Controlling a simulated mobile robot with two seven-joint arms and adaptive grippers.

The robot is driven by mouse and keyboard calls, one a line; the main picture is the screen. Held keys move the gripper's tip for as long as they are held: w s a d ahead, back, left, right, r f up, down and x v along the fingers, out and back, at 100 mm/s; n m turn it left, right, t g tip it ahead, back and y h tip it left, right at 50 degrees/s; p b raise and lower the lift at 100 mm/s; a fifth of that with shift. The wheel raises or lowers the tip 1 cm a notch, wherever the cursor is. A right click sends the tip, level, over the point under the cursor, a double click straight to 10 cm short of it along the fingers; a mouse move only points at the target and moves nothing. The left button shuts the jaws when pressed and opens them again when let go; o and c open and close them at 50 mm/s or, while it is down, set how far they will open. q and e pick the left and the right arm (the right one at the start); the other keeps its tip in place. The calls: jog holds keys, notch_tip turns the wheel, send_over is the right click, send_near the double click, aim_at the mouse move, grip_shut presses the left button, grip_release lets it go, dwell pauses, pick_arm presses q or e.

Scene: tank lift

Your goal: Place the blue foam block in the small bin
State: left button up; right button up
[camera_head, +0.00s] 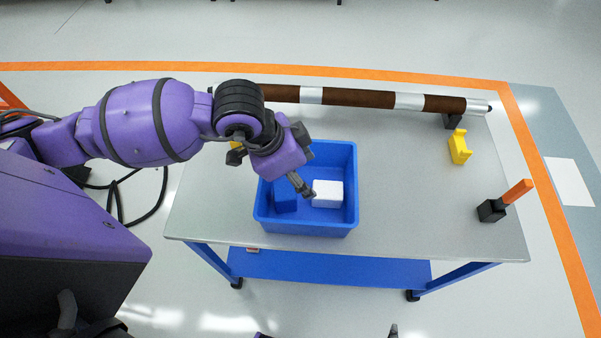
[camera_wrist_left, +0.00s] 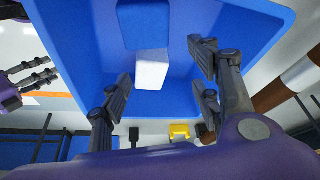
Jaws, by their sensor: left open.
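A blue bin (camera_head: 306,229) stands on the table, the only bin in view. The blue foam block (camera_head: 286,196) is inside it, at the left side. A white block (camera_head: 327,194) lies to its right in the same bin. My left gripper (camera_head: 303,188) is open and empty, pointing down over the bin between the two blocks. My right gripper (camera_wrist_left: 30,80) shows small at the left edge of the left wrist view; its jaw opening is unclear.
The bin stands on a grey table (camera_head: 420,215) with a blue lower shelf (camera_head: 330,267). A brown roller with silver bands (camera_head: 360,97) lies along the far edge. A yellow piece (camera_head: 459,147) and an orange-handled tool (camera_head: 515,192) are at the right. The table between is clear.

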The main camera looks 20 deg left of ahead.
aim_at(282, 190)
pick_arm(q)
jog(key=v, duration=1.2)
jog(key=shift+f, duration=0.15)
